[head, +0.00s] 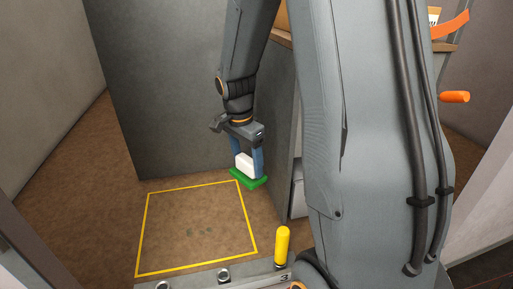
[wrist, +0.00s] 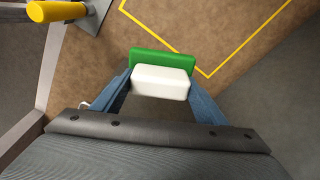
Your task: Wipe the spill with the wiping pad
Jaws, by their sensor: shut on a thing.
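The wiping pad has a green base (head: 248,178) and a white block handle (head: 245,163). My gripper (head: 248,166) points down with its two blue fingers closed on the white block. In the wrist view, the white block (wrist: 160,83) sits between the fingers with the green base (wrist: 162,59) beyond it. The pad is at the upper right corner of a yellow outline (head: 143,225) on the brown floor. I cannot tell if the pad touches the floor. The spill (head: 200,232) shows as a few faint dark spots inside the outline, nearer its lower edge, apart from the pad.
A grey wall panel (head: 170,100) stands behind the outline, and a cabinet side (head: 283,150) rises close to the right of my gripper. A yellow post (head: 282,245) stands at the front. The floor inside the outline is otherwise clear.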

